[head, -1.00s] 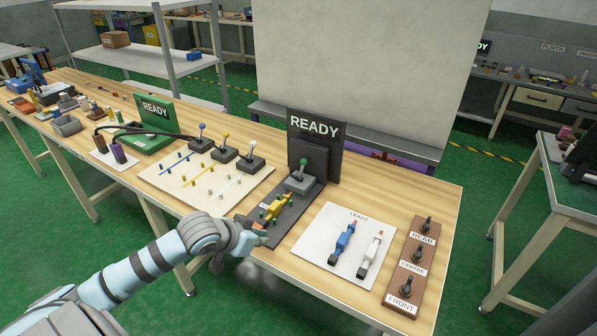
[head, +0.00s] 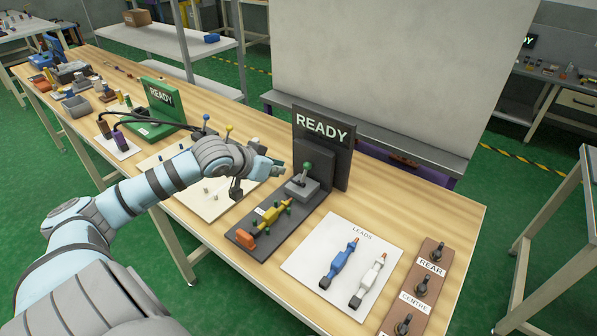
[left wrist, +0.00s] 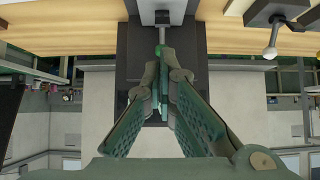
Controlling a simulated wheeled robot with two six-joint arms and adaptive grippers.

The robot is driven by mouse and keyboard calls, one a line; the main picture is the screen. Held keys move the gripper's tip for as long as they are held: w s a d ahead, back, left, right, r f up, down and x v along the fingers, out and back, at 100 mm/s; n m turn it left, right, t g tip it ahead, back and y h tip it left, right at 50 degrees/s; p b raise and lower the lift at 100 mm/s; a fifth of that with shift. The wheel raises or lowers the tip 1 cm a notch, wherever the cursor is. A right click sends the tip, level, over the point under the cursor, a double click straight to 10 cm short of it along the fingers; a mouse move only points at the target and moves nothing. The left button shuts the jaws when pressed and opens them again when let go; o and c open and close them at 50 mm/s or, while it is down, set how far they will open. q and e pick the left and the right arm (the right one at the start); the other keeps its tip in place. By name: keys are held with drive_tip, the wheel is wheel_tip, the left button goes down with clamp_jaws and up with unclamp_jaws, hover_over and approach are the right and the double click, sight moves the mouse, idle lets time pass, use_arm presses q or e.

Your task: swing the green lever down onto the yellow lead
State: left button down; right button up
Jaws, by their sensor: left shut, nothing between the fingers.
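The green lever (head: 308,167) stands upright on its grey block (head: 302,188) in front of the dark READY panel in the head view. The yellow lead (head: 271,214) lies in the dark fixture, held among green pegs, with an orange end (head: 246,237) toward the front. My left gripper (head: 279,169) is shut and empty, just left of the green lever near the height of its knob. In the left wrist view the shut fingertips (left wrist: 163,50) are in line with the lever's grey stem (left wrist: 162,36); its knob is not clear there. My right gripper is not in view.
A white LEADS mat with a blue lead (head: 337,265) and a white lead (head: 368,281) lies to the right. My left arm partly covers the cream board (head: 205,203). The READY panel (head: 322,140) stands behind the lever.

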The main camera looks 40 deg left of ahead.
sight(297, 183)
use_arm(q)
drive_tip(key=b+x, duration=0.2)
drive_tip(key=x, duration=0.7)
drive_tip(key=shift+w+f, duration=0.2)
drive_tip(key=shift+f, duration=0.05)
drive_tip(key=shift+w+f, duration=0.4)
drive_tip(key=shift+w, duration=0.1)
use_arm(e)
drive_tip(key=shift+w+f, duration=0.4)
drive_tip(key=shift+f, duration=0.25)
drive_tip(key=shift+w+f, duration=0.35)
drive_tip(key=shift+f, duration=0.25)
use_arm(q)
drive_tip(key=shift+b, duration=0.3)
